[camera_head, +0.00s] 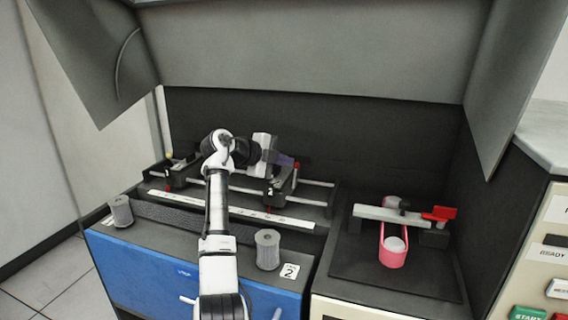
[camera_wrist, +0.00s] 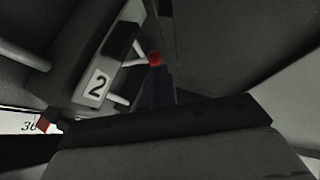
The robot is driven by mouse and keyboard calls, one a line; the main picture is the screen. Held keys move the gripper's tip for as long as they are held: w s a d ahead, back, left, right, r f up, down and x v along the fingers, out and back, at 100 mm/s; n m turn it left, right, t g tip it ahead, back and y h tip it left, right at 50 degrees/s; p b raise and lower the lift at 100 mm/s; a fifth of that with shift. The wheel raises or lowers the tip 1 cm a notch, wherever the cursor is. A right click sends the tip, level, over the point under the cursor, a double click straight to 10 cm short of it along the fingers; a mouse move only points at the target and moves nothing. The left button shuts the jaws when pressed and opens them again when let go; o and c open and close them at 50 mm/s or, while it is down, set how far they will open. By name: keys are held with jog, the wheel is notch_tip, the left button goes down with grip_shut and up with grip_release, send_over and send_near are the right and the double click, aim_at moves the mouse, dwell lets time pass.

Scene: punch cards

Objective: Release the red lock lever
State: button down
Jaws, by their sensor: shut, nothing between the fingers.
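My gripper (camera_head: 286,160) is dark and shut, with nothing visible between its fingers. It is at the back of the carriage marked 2 (camera_head: 275,187). A small red lever end (camera_head: 297,165) shows just right of the fingertips. In the wrist view, a round red knob (camera_wrist: 155,58) is at the far end of the dark fingers (camera_wrist: 156,90), close to the carriage's number plate (camera_wrist: 97,86). I cannot tell whether fingers and knob touch. The lever's shaft is mostly hidden. A red pointer (camera_wrist: 43,123) sits low on the carriage.
A second carriage (camera_head: 180,175) is at the left of the white rails (camera_head: 315,183). A white scale strip (camera_head: 230,210) runs in front. Two grey knobs (camera_head: 121,211) (camera_head: 267,250) stand on the front edge. At right is a press with a red handle (camera_head: 440,213) and pink loop (camera_head: 393,252).

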jog(key=shift+s+a+r, duration=0.15)
jog(key=shift+s+r, duration=0.15)
jog(key=shift+r, duration=0.05)
jog(key=shift+r+p, duration=0.5)
jog(key=shift+r, duration=0.05)
jog(key=shift+w, duration=0.1)
jog(key=shift+r, duration=0.1)
